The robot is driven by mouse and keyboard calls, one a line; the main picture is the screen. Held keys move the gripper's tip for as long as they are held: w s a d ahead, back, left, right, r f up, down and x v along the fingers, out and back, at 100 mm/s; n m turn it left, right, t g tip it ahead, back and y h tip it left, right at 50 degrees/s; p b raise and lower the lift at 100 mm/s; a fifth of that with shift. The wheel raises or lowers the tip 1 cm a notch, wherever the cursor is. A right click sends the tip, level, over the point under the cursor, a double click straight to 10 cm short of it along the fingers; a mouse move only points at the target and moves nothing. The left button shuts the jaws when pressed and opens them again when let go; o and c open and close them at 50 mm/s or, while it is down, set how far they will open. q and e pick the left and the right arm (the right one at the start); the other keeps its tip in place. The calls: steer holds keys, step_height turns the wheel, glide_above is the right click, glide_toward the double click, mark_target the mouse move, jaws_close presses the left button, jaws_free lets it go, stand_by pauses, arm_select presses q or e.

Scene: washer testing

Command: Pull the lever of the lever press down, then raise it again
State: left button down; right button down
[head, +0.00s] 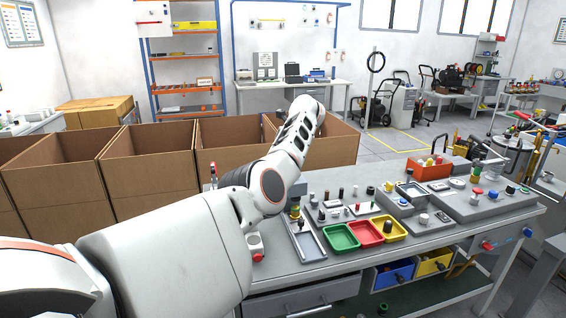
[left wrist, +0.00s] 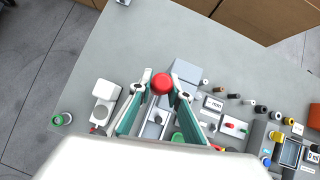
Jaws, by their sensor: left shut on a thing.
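The lever's red ball knob (left wrist: 162,83) sits between the fingertips of my left gripper (left wrist: 160,88) in the left wrist view. The gripper is shut on the knob. The grey body of the lever press (left wrist: 186,70) shows just right of the knob, and the fingers hide part of it. In the head view my left arm reaches over the workbench and hides the gripper, the knob and most of the press. My right gripper is in neither view.
The workbench (head: 350,268) carries a green tray (head: 341,237), a red tray (head: 367,233), a yellow tray (head: 389,228) and many small parts. A white device (left wrist: 106,92) stands left of the gripper. Open cardboard boxes (head: 150,165) stand behind the bench.

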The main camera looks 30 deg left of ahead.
arm_select(q)
steer(key=shift+a+r, duration=0.15)
steer(key=shift+r, duration=0.05)
steer(key=c, duration=2)
jaws_free()
steer(key=shift+o, duration=0.6)
steer(key=shift+w+f, duration=0.1)
steer(key=shift+f, duration=0.05)
steer(key=v, duration=1.2)
